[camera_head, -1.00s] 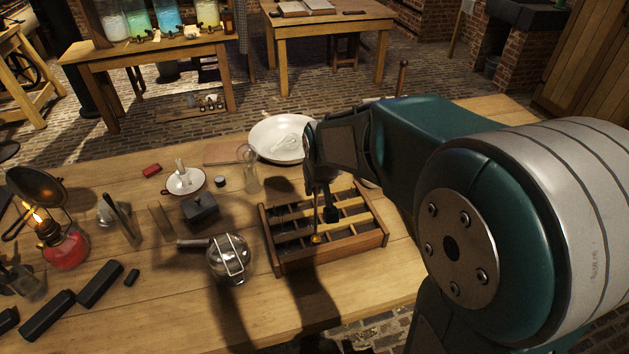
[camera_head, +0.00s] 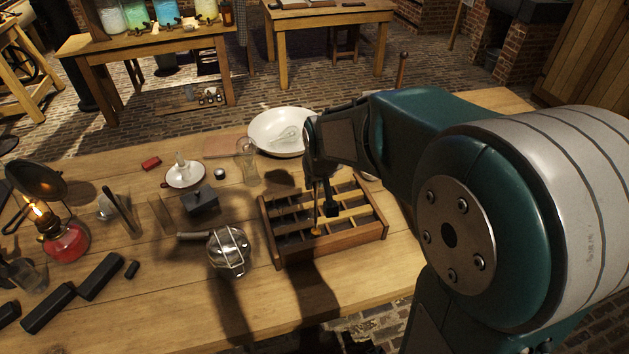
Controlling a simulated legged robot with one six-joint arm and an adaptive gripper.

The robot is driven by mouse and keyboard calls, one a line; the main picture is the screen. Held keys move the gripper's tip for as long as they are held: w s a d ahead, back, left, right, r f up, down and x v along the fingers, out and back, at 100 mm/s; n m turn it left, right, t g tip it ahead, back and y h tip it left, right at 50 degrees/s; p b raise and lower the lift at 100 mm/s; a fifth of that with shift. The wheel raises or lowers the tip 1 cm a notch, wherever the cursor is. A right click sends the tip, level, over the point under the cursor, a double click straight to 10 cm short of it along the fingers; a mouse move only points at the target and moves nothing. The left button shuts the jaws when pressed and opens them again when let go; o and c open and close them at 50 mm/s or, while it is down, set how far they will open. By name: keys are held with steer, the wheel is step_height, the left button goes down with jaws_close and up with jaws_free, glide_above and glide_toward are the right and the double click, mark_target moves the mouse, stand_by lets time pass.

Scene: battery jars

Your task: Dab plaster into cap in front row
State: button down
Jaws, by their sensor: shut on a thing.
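A wooden compartment tray (camera_head: 335,248) with slats sits on the bench at centre. A small brass-coloured cap (camera_head: 315,231) shows at its front row, left of the middle. My gripper (camera_head: 324,198) is above the tray, pointing down and shut on a thin tool (camera_head: 316,212). The tool's lower end is at or just above the cap; I cannot tell whether it touches. The arm and shadow hide part of the tray's back. A wide white bowl (camera_head: 268,132) stands behind, with a pale thing inside; I cannot make out any plaster.
A clear glass vessel (camera_head: 247,162), a dark box (camera_head: 199,200) and a white dish (camera_head: 184,174) stand farther back. A lit red lamp (camera_head: 65,238) is at far left.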

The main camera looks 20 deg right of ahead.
steer(key=shift+f, duration=1.5)
stand_by(1.3)
steer(key=shift+r, duration=0.1)
stand_by(0.7)
